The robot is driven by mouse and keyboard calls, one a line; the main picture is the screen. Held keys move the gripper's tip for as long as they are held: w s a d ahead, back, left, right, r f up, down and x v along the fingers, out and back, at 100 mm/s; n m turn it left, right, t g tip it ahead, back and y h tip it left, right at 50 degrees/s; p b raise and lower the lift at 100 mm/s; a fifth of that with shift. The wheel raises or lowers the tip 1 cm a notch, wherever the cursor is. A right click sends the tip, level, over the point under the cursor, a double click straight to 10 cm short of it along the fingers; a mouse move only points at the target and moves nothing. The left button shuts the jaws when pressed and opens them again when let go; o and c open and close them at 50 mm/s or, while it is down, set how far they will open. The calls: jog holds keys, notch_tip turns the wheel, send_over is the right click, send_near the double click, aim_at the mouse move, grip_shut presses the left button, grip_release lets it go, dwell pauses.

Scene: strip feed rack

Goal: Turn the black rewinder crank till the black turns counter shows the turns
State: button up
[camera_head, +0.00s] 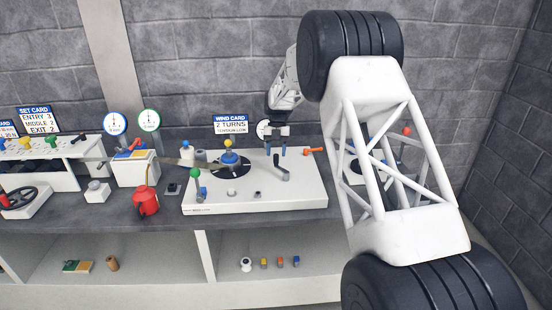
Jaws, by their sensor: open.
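The black rewinder crank (281,172) stands on the right half of a white rewinder housing (300,195). Its arm slants up and left to an upright handle. My gripper (275,152) points down just above and behind the crank handle, with its two fingers apart and nothing between them. Whether a finger touches the handle I cannot tell. The wind card (230,124) behind the housing reads 2 TURNS, with a smaller line that looks like TENSION LOW. I cannot make out the turns counter or a number on it; small dark parts on the housing are too small to read.
A reel with a blue hub and yellow knob (229,144) sits left of the crank. A green-knobbed lever (196,174) stands at the housing's left end, an orange handle (313,151) right of my gripper. A red oil can (146,202) stands further left. My arm hides the right side.

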jog(key=shift+v, duration=2.1)
jog(key=s+d+r+m+t, duration=0.1)
jog(key=s+d+r+m, duration=0.1)
jog(key=s+r+m, duration=0.55)
jog(key=s+d+r+m+t, duration=0.15)
jog(key=s+r+m, duration=0.25)
jog(key=s, duration=0.7)
jog(key=s+d+r+m+t, duration=0.1)
jog(key=s+d+r+m, duration=0.2)
jog(key=s+r+m, duration=0.5)
jog(key=s+d+f+m+t, duration=0.1)
jog(key=s+m, duration=0.4)
jog(key=s, duration=0.7)
jog(key=s+d+f+m+t, duration=0.1)
jog(key=s+f+m, duration=0.2)
jog(key=s, duration=0.8)
jog(key=s+d+f+m+t, duration=0.1)
jog(key=s+d+f+m, duration=0.1)
jog(key=s+m, duration=0.5)
jog(key=s, duration=0.5)
jog(key=shift+s+f+h, duration=0.3)
jog(key=shift+f, duration=0.1)
jog(key=shift+t, duration=0.25)
